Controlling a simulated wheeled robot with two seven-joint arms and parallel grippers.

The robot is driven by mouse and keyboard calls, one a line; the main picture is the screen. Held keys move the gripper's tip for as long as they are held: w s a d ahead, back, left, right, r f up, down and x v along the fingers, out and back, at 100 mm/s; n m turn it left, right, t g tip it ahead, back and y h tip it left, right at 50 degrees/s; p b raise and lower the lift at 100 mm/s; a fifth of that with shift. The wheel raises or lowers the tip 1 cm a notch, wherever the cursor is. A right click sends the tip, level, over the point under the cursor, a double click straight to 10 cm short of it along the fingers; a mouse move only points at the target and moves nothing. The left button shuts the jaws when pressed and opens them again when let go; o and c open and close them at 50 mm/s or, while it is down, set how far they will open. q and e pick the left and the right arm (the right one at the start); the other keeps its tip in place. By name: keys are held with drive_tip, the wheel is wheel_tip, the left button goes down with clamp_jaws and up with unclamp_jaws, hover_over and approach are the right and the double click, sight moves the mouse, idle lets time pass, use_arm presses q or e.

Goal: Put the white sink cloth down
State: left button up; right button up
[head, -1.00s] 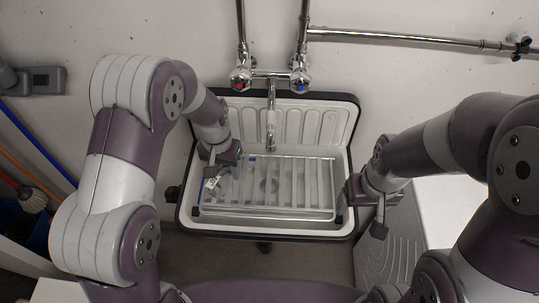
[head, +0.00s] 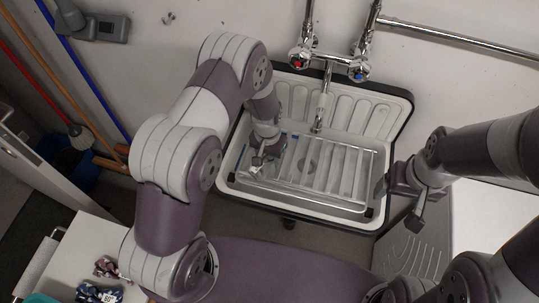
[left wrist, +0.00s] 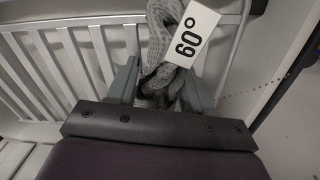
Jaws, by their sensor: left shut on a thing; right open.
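A pale grey-white knitted cloth (left wrist: 165,45) with a white tag reading 60° is held between the fingers of my left gripper (left wrist: 160,88). In the head view my left gripper (head: 262,158) is low over the left end of the sink (head: 225,190), and only the cloth's tag (head: 257,163) shows clearly there. The sink has a slatted rack (head: 325,170) across it. In the left wrist view the cloth is against or just above the slats; I cannot tell if it touches. My right gripper (head: 398,203) is open and empty at the sink's right side.
Taps (head: 330,62) and a spout hang over the sink's back. A white ribbed-top unit (head: 415,250) stands at right. Two patterned cloths (head: 103,280) lie on a white surface at lower left. A broom (head: 78,135) leans at far left.

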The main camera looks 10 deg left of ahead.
use_arm(q)
drive_tip(key=o, duration=1)
drive_tip(key=shift+f, duration=0.1)
drive_tip(key=shift+o, duration=1.1)
drive_tip(key=shift+w+f, duration=0.1)
drive_tip(key=shift+w, duration=0.1)
drive_tip(key=shift+r, duration=0.45)
wheel_tip(320, 180, up, 12)
drive_tip(key=b, duration=0.2)
drive_tip(key=s+a+r+n, duration=0.1)
drive_tip(key=s+a+r, duration=0.1)
drive_tip(key=s, duration=0.5)
drive_tip(key=s+a+r+n+t, duration=0.1)
drive_tip(key=s+a+r, duration=0.2)
drive_tip(key=s, duration=0.4)
drive_tip(key=shift+s+a+r+n, duration=0.2)
drive_tip(key=shift+a+r+n, duration=0.15)
drive_tip(key=shift+r, duration=0.25)
